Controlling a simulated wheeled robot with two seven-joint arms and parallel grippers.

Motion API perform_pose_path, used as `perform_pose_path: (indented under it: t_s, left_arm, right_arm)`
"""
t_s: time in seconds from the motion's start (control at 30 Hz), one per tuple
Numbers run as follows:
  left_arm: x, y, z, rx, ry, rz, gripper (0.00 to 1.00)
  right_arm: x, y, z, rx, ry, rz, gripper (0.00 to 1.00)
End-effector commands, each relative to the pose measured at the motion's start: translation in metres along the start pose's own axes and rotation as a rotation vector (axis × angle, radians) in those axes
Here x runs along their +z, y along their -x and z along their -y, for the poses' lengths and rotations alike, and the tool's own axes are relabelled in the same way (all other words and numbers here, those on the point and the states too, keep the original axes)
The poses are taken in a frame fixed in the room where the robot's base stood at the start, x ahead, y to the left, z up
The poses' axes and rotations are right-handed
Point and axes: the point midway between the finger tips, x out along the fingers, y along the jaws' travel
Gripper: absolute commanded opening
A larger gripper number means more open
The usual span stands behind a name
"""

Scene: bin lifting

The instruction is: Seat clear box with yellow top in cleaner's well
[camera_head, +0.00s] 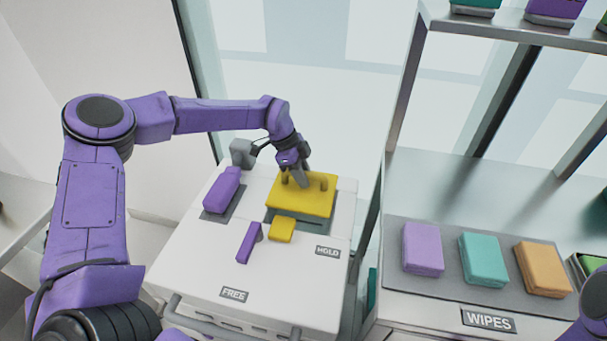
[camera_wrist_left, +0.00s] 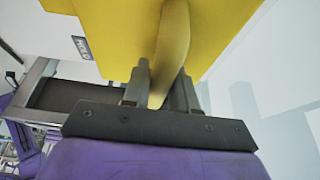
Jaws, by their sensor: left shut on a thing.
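The box's yellow top (camera_head: 312,205) is at the back right of the white cleaner (camera_head: 190,285). A dark greenish recess edge (camera_head: 300,224) shows just in front of it. The clear body is hidden under the top, so I cannot tell how deep it sits. My left gripper (camera_head: 301,180) reaches down onto the top. In the left wrist view, the gripper (camera_wrist_left: 160,92) is shut on the yellow handle (camera_wrist_left: 173,45), with the wide yellow top (camera_wrist_left: 110,30) beyond it. My right gripper is out of view.
On the cleaner are a purple bottle-like thing (camera_head: 222,190), a purple upright piece (camera_head: 248,243), a small yellow block (camera_head: 282,230), and HOLD (camera_head: 327,252) and FREE (camera_head: 234,294) labels. A shelf at right holds lilac (camera_head: 423,249), teal (camera_head: 484,259) and orange (camera_head: 543,268) packs.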

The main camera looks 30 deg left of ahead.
Motion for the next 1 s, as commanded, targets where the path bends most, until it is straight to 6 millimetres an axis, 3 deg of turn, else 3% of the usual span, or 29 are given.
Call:
perform_pose_path:
  t_s: [1.0]
  left_arm:
    - [0.0023,-0.0029,-0.0031,-0.001,0.000,-0.001,0.00]
  right_arm:
    - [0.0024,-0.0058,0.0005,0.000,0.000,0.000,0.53]
